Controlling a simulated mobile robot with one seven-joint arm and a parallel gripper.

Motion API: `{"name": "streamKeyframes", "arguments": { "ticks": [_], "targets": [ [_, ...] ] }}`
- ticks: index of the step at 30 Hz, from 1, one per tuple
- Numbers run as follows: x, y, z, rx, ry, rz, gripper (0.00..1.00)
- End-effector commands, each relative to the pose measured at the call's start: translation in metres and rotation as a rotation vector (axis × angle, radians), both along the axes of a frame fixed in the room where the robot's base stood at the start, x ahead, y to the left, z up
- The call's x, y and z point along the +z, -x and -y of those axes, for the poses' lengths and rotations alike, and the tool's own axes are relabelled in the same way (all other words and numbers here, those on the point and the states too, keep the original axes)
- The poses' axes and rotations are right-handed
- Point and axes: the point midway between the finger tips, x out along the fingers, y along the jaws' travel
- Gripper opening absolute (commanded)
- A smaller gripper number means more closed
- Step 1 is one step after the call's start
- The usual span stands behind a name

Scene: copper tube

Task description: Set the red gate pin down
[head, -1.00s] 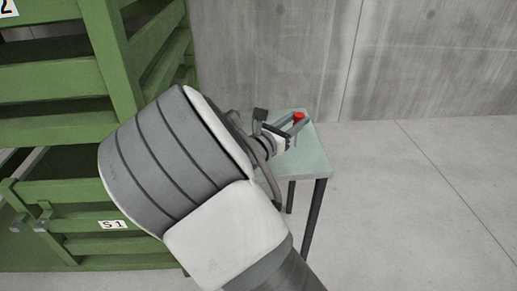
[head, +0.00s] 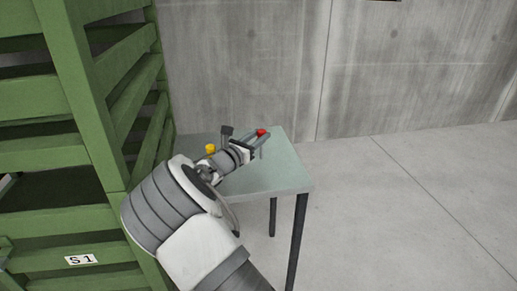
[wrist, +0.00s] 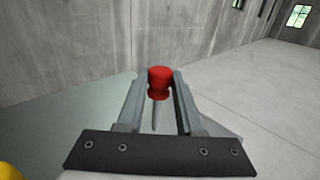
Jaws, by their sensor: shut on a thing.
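The red gate pin (head: 261,132) is held at the tips of my gripper (head: 258,141), over the right part of a small pale green table (head: 285,178). In the wrist view the pin's red head (wrist: 160,82) sits between the two fingers of my gripper (wrist: 160,90), which are shut on it. Its thin grey shaft points down below the head. I cannot tell whether the shaft's lower end touches the tabletop (wrist: 60,120).
A yellow-topped thing (head: 210,149) is on the table left of my gripper, and a yellow patch (wrist: 8,171) shows in the wrist view's corner. A green slatted crate stack (head: 90,150) labelled S1 stands left. A concrete wall (head: 250,60) is behind. Floor at right is clear.

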Motion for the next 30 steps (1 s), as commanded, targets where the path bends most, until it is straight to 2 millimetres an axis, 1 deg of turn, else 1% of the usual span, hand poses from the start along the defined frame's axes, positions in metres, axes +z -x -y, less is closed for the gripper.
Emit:
{"name": "streamKeyframes", "arguments": {
  "ticks": [1,3,6,14,17,18,22,23,30],
  "targets": [
    [-0.011,0.0,0.0,0.0,0.003,-0.001,0.0],
    [-0.023,0.0,0.0,0.0,0.002,-0.001,0.0],
    [-0.035,0.0,0.0,0.0,0.001,0.0,0.0],
    [-0.034,0.0,0.0,0.0,0.0,0.001,0.0],
    [-0.037,0.0,0.0,0.0,0.0,0.0,0.0],
    [-0.036,0.001,0.0,0.0,0.0,0.0,0.41],
    [-0.036,0.001,0.0,0.0,0.0,0.0,0.64],
    [-0.036,0.0,0.0,0.0,0.0,0.0,0.65],
    [-0.036,0.001,0.0,0.0,0.0,0.0,0.65]
  ]
}}
